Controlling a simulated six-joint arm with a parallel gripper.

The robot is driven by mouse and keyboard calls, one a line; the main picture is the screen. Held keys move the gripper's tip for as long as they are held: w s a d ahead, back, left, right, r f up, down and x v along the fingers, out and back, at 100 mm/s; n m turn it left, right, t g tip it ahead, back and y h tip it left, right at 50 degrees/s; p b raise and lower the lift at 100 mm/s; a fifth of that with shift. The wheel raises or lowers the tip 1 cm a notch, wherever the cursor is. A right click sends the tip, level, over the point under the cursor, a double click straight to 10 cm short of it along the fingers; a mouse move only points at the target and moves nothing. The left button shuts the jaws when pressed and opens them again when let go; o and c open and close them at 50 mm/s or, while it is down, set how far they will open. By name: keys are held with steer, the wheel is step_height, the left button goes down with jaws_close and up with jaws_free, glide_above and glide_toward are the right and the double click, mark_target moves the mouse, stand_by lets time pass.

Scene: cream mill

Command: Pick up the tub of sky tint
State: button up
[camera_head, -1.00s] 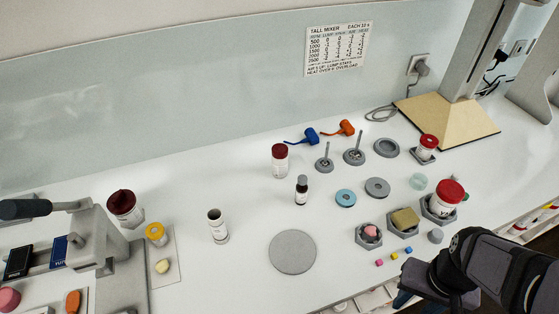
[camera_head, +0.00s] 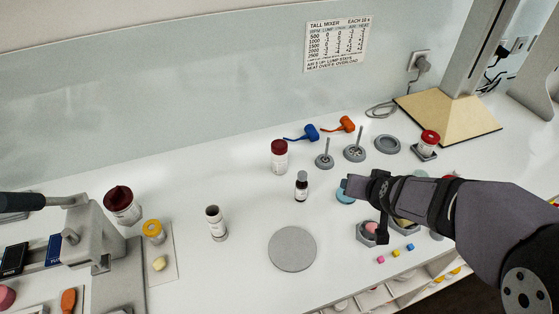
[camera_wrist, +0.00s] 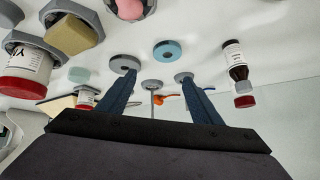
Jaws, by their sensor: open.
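A light-blue round, low piece (camera_head: 344,197) with a small darker centre lies on the white bench; no label on it can be read, so I cannot confirm that it is the tub of sky tint. In the wrist view the blue piece (camera_wrist: 168,51) shows between and beyond the fingertips. My gripper (camera_head: 350,187) reaches in from the right, above and partly in front of it in the head view. In the wrist view my gripper (camera_wrist: 157,75) has its two fingers spread with nothing between them. The exact height over the bench cannot be told.
A grey disc (camera_wrist: 124,63) lies close beside one finger. A dark bottle (camera_head: 301,187), a red-capped jar (camera_head: 279,157) and mixer discs on stems (camera_head: 354,150) stand nearby. Small cubes (camera_head: 396,254) lie in front. The bench left of the round grey plate (camera_head: 292,249) has free room.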

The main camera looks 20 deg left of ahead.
steer(key=w+a+r+n+t+y+b, duration=0.1)
steer(key=w+a+r+t, duration=0.15)
steer(key=a, duration=0.45)
steer(key=w+a+r+t+y+b, duration=0.1)
steer(key=w+a+t, duration=0.15)
steer(key=a, duration=0.55)
step_height(320, 180, up, 4)
steer(key=t+b, duration=0.2)
steer(key=t, duration=0.3)
glide_above(277, 152)
steer(key=s, duration=0.1)
steer(key=shift+h, duration=0.4)
steer(key=f, duration=0.3)
steer(key=f+p, duration=0.1)
steer(key=f, duration=0.3)
steer(key=shift+d+f, duration=0.2)
steer(key=shift+f, duration=0.05)
steer(key=shift+p+x, duration=0.45)
steer(key=shift+x, duration=0.35)
steer(key=shift+f, duration=0.15)
steer(key=shift+w, duration=0.1)
steer(key=shift+w+a, duration=0.1)
steer(key=shift+w, duration=0.2)
steer(key=shift+p+x, duration=0.95)
steer(key=shift+x, duration=1.55)
